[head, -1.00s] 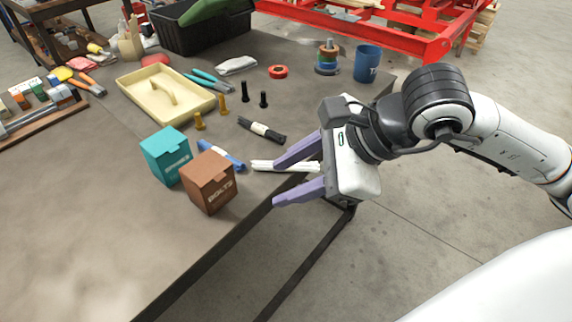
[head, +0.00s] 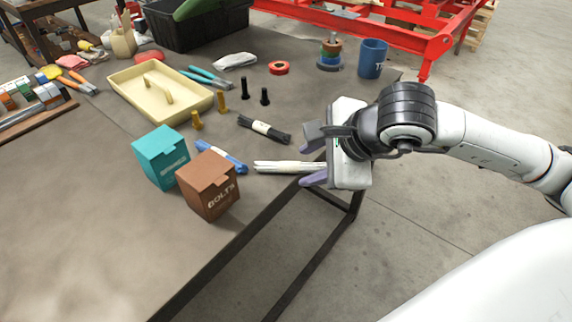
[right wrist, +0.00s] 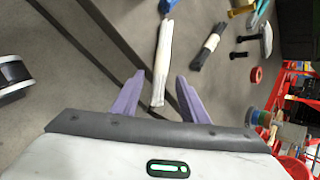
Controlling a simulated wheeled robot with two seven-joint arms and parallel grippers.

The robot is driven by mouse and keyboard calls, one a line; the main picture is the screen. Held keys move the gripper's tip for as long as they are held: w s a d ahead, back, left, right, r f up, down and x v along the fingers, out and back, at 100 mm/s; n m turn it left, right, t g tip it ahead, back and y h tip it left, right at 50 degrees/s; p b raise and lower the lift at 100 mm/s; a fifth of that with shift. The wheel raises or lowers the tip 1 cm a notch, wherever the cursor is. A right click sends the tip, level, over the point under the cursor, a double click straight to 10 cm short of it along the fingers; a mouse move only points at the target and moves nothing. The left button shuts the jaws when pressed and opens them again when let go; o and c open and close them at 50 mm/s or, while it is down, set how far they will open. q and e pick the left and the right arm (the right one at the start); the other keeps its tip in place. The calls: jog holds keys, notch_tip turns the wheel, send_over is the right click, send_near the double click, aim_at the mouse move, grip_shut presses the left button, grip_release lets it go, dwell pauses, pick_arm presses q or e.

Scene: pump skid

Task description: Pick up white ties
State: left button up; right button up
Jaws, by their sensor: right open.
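The white ties (head: 288,167) lie as a bundle near the table's right edge, beside the brown bolts box. They also show in the right wrist view (right wrist: 161,62), with their near end between the fingertips. My right gripper (head: 308,164) is open at the right end of the bundle, its purple fingers on either side. In the right wrist view the open fingers (right wrist: 158,84) straddle the near end of the ties without visibly closing on them. My left gripper is not in view.
Blue ties (head: 222,156) and black ties (head: 264,129) lie close by. The brown bolts box (head: 207,186) and teal box (head: 161,158) stand to the left. A cream tray (head: 196,108), black bolts (head: 265,96) and a blue mug (head: 372,58) are farther back.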

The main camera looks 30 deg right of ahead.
jog(key=shift+w+f, duration=0.2)
jog(key=shift+s, duration=0.1)
grip_shut()
